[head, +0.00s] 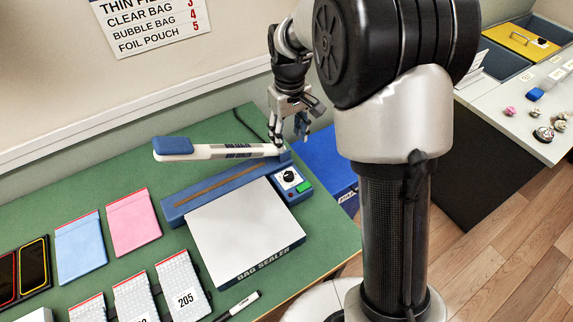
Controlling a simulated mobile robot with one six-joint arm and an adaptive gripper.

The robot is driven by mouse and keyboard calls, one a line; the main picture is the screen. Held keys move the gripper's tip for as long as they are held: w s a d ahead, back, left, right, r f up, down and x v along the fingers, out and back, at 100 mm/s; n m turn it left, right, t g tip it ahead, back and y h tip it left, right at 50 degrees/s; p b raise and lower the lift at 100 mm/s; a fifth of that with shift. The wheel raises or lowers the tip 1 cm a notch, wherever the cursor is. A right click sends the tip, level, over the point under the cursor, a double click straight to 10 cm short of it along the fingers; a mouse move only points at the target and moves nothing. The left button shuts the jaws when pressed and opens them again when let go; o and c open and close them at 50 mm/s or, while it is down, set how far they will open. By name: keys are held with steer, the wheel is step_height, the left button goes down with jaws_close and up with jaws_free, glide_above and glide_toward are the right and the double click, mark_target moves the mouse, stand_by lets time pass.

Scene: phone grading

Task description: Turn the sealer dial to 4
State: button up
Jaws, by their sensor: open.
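The bag sealer (245,229) stands on the green table, with a white platform, a blue base and a raised white arm (220,151) with a blue handle at its left end. Its round black dial (289,176) sits on a white plate at the right end of the blue base, beside a green switch (304,188). The dial's setting is too small to read. My gripper (292,138) is open and empty, pointing down above and behind the dial, apart from it.
Blue (80,247) and pink (133,222) pouches, bubble bags (181,287) and a marker (237,306) lie left and in front of the sealer. A wall chart (155,27) lists bag types with numbers. A blue bin (328,167) stands past the table's right edge.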

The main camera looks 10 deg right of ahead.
mark_target(289, 174)
step_height(289, 174, down, 16)
steer(key=b, duration=0.4)
steer(key=shift+c, duration=0.5)
steer(key=c, duration=1)
